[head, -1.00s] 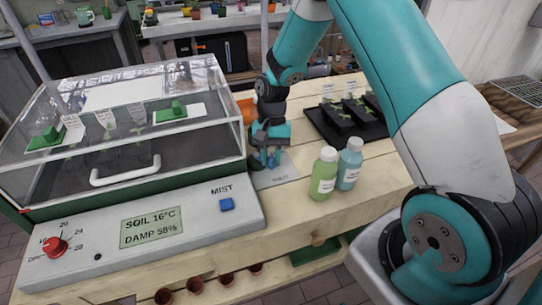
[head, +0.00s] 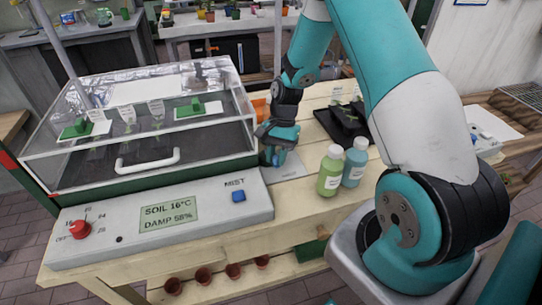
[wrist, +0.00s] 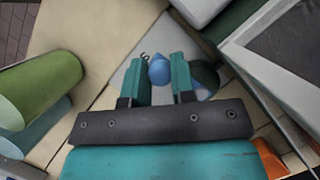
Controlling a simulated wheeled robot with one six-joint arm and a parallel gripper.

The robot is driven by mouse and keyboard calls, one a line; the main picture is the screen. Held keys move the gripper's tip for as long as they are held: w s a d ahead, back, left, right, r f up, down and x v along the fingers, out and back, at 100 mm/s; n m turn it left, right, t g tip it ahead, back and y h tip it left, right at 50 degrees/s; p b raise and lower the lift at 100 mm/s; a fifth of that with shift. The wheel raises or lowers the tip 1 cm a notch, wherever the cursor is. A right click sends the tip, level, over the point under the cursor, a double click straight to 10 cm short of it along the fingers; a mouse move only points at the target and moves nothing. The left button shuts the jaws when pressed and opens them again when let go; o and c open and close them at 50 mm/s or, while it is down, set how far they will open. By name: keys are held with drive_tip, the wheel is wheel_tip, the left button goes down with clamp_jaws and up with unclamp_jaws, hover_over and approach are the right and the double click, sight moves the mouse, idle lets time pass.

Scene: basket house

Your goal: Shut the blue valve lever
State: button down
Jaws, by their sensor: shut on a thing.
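The blue valve lever (wrist: 158,70) shows between the two teal fingers of my gripper (wrist: 162,78) in the wrist view. The gripper is shut on it. The lever stands over a pale grey plate (wrist: 127,78); a darker round part sits just right of the right finger. In the head view my gripper (head: 272,157) points down at the right side of the clear-lidded propagator, low over the grey plate (head: 290,170). A bit of blue shows at the fingers there. The fingers hide most of the lever, so its exact angle is unclear.
A green bottle (head: 330,172) and a blue bottle (head: 354,163) stand close to the right of the plate. The propagator (head: 140,130) with its control panel (head: 160,225) is on the left. A black seedling tray (head: 340,120) lies behind the bottles. An orange thing (wrist: 270,160) is near the gripper.

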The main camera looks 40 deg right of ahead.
drive_tip(key=c, duration=1)
unclamp_jaws()
drive_tip(key=shift+r, duration=0.1)
drive_tip(key=v, duration=1.7)
drive_tip(key=shift+r, duration=0.2)
